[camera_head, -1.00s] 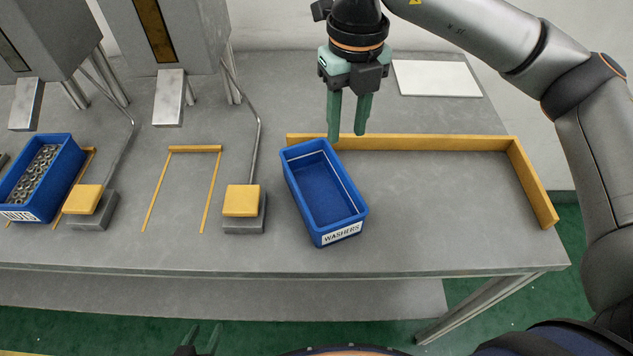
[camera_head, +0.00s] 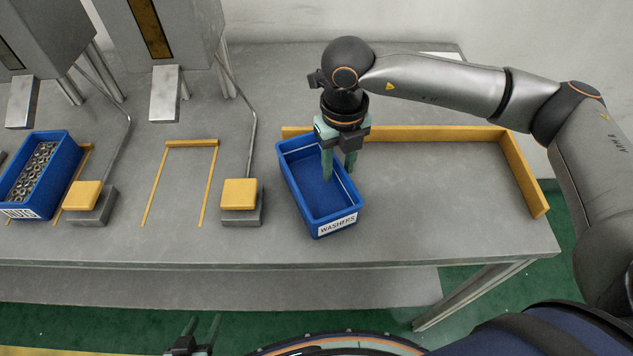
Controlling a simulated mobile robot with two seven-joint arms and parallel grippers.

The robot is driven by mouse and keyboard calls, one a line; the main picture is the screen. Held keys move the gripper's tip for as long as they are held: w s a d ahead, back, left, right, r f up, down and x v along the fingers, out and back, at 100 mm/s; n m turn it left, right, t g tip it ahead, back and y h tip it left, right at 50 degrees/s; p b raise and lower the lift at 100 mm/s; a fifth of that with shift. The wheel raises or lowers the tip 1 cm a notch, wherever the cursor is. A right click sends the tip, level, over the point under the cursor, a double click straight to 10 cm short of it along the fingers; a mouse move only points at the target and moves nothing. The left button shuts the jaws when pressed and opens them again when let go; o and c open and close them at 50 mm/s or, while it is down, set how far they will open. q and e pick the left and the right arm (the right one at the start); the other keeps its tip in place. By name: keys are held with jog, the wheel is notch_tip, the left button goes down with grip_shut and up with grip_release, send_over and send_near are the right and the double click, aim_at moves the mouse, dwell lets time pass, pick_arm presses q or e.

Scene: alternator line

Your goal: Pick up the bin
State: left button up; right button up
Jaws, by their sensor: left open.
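The blue bin labelled WASHERS (camera_head: 338,224) sits slightly turned on the table, left of the yellow-edged area, and looks empty. My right gripper (camera_head: 339,175) points down at its right long wall with its fingers apart. One finger shows against the bin's inside and the other is near the right rim; I cannot tell whether either touches. My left gripper (camera_head: 203,328) is open and empty at the bottom edge of the view, in front of the table. Another blue bin labelled NUTS (camera_head: 62,178) stands at the far left, holding several metal nuts.
The table (camera_head: 430,215) is clear right of the WASHERS bin, inside a yellow rail (camera_head: 430,134). A yellow pad on a grey block (camera_head: 240,194) stands left of the bin. An empty yellow-marked slot (camera_head: 192,143) and grey dispensers (camera_head: 165,92) are further left.

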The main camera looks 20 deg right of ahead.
grip_shut()
dwell(1.4)
